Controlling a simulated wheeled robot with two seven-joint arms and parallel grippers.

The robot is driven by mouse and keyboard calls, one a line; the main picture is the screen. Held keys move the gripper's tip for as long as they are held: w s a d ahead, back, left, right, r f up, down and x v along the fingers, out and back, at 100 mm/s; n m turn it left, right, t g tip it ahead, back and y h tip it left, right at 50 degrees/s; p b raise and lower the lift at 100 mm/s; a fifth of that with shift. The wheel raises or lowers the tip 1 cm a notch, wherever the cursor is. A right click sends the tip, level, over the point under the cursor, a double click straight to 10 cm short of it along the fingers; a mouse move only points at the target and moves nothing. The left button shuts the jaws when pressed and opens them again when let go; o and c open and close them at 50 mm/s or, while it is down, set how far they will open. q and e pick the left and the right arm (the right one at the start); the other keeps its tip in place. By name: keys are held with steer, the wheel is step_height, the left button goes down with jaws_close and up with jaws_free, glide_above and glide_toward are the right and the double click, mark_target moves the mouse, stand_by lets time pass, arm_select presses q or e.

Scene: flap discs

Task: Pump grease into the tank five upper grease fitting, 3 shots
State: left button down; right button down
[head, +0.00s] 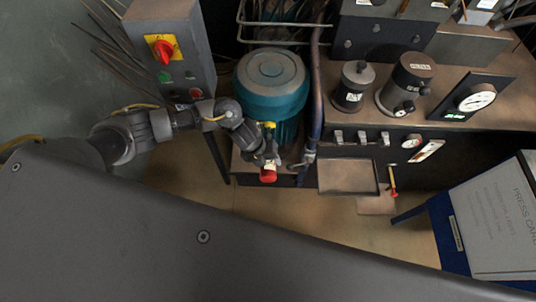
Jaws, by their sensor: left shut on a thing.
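My left gripper (266,160) is in the middle of the view, in front of the teal motor-like cylinder (272,85). It is shut on a small red piece (268,175), which shows just below the fingers; I cannot tell what it is. Two dark cylindrical vessels, a smaller one (350,88) and a larger one (406,84), stand on the brown bench top with pale labels too small to read. I cannot tell which thing is tank five, and no grease fitting can be made out for sure. My right gripper is not in view.
A grey control box (178,62) with a red knob stands at left. A blue upright pipe (316,85) is right of my gripper. A dial gauge (477,97), a tray (348,177), a red-handled lever (392,181) and a press card stand (495,222) lie to the right.

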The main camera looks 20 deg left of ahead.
mark_target(268, 180)
arm_select(q)
steer(key=shift+s+d+p, duration=0.3)
steer(key=shift+s+p, duration=0.05)
steer(key=shift+s, duration=0.8)
steer(key=shift+s+d+p, duration=0.3)
steer(key=shift+s+p, duration=0.05)
steer(key=shift+s, duration=0.75)
steer(key=shift+s+d+p, duration=0.3)
steer(key=shift+s+p, duration=0.05)
steer(key=shift+s, duration=0.8)
steer(key=s+d+r+m+g+y, duration=0.1)
steer(key=s+d+r+m+g, duration=0.1)
steer(key=s+m, duration=0.4)
steer(key=s+d+r+m+g, duration=0.2)
steer(key=s+d+m, duration=0.1)
steer(key=m, duration=0.4)
steer(key=s+a+r+m+y, duration=0.2)
steer(key=s+r+m+y, duration=0.35)
steer(key=m, duration=0.75)
steer(key=w+a+r+m+t+y, duration=0.1)
steer(key=w+a+r+m+t, duration=0.35)
steer(key=a+r+m, duration=0.8)
steer(key=w+a+r+g, duration=0.1)
steer(key=w+a+r, duration=0.1)
steer(key=w+r, duration=0.8)
steer(key=shift+w+a+r, duration=0.4)
steer(key=shift+w, duration=0.25)
